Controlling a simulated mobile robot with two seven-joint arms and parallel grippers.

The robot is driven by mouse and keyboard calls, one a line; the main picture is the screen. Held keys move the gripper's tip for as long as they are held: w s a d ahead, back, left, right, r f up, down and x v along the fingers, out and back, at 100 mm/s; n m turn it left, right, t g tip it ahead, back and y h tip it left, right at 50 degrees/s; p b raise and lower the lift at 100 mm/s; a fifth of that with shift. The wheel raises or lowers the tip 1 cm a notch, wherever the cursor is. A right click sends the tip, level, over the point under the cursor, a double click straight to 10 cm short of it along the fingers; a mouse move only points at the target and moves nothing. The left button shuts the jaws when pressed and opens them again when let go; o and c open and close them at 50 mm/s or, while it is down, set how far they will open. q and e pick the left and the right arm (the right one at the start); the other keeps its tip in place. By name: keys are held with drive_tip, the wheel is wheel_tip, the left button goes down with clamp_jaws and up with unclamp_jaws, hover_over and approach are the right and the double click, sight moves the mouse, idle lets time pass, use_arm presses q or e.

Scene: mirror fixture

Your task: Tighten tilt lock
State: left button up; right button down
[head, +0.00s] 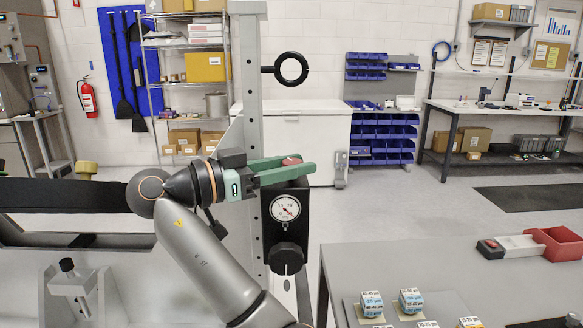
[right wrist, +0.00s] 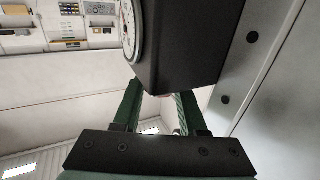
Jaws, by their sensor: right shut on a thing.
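My right gripper (head: 290,171) reaches in level from the left at the upright post. Its green fingers are closed around a small red part (head: 292,160) at the top of a black block (head: 296,218), probably the tilt lock. Only a little red shows between the fingers. The block carries a round white dial gauge (head: 285,208) and a black knob (head: 287,257) below. In the right wrist view the green fingers (right wrist: 161,103) stand on either side of the space under the block (right wrist: 180,45), and the held part is mostly hidden. My left gripper is not in view.
The grey post (head: 248,90) stands beside the gripper, with a black ring handle (head: 290,69) above it. A grey table (head: 350,265) at lower right holds small labelled boxes (head: 371,303) and a red bin (head: 553,245).

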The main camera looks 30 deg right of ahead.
drive_tip(key=shift+f, duration=0.15)
drive_tip(key=c, duration=0.6)
unclamp_jaws()
drive_tip(key=shift+d, duration=0.15)
drive_tip(key=shift+c, duration=0.2)
drive_tip(key=shift+o, duration=1)
